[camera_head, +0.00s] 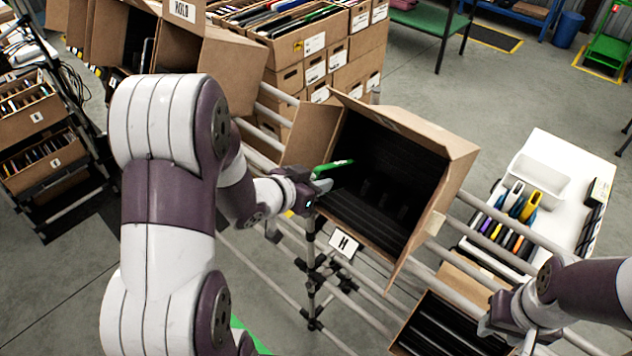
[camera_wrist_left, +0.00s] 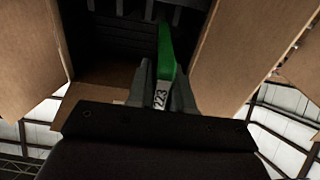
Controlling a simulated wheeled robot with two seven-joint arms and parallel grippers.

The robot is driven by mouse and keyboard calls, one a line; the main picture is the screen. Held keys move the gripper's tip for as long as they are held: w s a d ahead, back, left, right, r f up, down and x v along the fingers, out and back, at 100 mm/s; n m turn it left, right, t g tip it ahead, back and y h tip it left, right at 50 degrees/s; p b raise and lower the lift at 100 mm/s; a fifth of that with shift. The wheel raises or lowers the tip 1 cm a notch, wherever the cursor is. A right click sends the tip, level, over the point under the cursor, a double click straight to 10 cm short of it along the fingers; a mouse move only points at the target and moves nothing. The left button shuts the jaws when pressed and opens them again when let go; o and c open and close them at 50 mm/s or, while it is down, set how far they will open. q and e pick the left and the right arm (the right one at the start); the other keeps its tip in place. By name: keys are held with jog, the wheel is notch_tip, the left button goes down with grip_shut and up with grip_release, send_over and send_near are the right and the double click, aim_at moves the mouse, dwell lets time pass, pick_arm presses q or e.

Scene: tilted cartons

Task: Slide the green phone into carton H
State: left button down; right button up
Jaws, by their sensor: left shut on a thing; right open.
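Carton H (camera_head: 445,165) is an open, tilted cardboard box with a dark slotted inside, on a pipe rack, with a white H label (camera_head: 344,244) below its opening. My left gripper (camera_head: 322,183) is at the left side of the carton's opening, shut on the green phone (camera_head: 334,166). In the left wrist view the green phone (camera_wrist_left: 166,58) stands on edge between the fingers, its far end pointing at the dark slots; a tag reading 223 shows near the fingers. Whether its tip is inside a slot I cannot tell. My right gripper (camera_head: 497,325) is open at the lower right, above another carton.
A second dark-slotted carton (camera_head: 450,325) sits below right. A white table (camera_head: 590,165) with a tray and several coloured phones stands at the right. A HOLD carton (camera_head: 225,60) is at upper left, with stacked boxes (camera_head: 335,60) behind.

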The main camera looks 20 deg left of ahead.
pick_arm(q)
jog(key=shift+w+f, duration=0.4)
jog(key=shift+b+x, duration=0.55)
jog(key=shift+x, duration=0.5)
jog(key=shift+d+r, duration=0.15)
jog(key=shift+s+a+f+b, duration=0.2)
jog(key=shift+s+f+b, duration=0.1)
jog(key=shift+s+f, duration=0.15)
pick_arm(e)
jog(key=shift+w+d+f, duration=0.1)
jog(key=shift+w+f, duration=0.15)
jog(key=shift+f, duration=0.8)
pick_arm(q)
jog(key=shift+w+d, duration=0.1)
jog(key=shift+w, duration=0.1)
pick_arm(e)
jog(key=shift+w, duration=0.15)
